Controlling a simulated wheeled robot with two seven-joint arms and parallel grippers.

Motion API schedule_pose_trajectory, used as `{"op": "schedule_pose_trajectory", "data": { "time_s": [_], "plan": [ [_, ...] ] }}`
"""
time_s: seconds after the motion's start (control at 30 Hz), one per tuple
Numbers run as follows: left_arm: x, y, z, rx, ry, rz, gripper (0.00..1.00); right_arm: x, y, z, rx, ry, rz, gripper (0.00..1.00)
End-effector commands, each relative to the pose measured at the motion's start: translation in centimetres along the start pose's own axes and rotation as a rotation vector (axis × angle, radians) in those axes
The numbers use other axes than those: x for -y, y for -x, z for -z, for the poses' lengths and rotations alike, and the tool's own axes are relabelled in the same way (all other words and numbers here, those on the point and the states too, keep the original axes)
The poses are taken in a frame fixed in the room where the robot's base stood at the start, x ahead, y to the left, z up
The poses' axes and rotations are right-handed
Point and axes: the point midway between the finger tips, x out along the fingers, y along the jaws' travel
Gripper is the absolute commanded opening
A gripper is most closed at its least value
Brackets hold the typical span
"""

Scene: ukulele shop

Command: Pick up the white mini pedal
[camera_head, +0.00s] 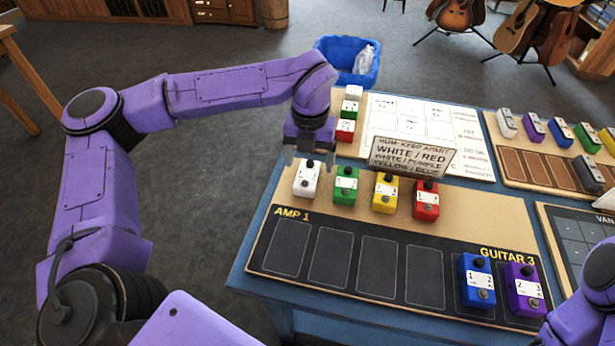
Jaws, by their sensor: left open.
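The white mini pedal (307,178) stands at the left end of a row on the near tan board, next to a green pedal (344,184), a yellow pedal (385,193) and a red pedal (426,201). My left gripper (310,160) is open and points down just above and behind the white pedal, its fingers on either side of the pedal's top. Whether they touch it I cannot tell. Part of my right arm (585,312) shows at the lower right edge; its gripper is out of view.
A sign (412,157) stands behind the row. Blue (477,280) and purple (524,289) pedals sit in the front slots of the board (405,229); the other slots are empty. More small pedals stand at the back left and on a right-hand board (525,170). A blue bin (347,58) is behind the table.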

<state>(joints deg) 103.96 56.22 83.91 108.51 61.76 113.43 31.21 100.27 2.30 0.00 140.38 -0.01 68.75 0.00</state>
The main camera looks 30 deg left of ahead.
Motion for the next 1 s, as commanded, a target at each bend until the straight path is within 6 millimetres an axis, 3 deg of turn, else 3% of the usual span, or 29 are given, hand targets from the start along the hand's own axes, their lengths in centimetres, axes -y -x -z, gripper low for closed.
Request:
{"op": "schedule_pose_trajectory", "data": {
  "time_s": [0.2, 0.47, 0.5, 0.7, 1.0],
  "plan": [
    [-0.5, -3.8, 0.3, -0.005, -0.001, -0.001, 0.83, -0.1, 0.6, 0.2, 0.000, 0.000, 0.000, 0.78],
    [-0.5, -4.5, 0.3, 0.000, 0.000, 0.000, 0.83, -0.1, 0.6, 0.2, 0.000, 0.000, 0.000, 0.78],
    [-0.5, -4.5, 0.3, 0.000, 0.000, 0.000, 0.80, -0.1, 0.6, 0.2, 0.000, 0.000, 0.000, 0.78],
    [-0.5, -4.5, 0.3, -0.001, 0.000, 0.000, 0.18, -0.1, 0.6, 0.2, 0.000, 0.000, 0.000, 0.78],
    [-0.5, -4.5, 0.3, -0.002, 0.000, -0.001, 0.18, 0.0, 0.5, 0.2, 0.000, 0.000, 0.000, 0.78]
  ]
}}
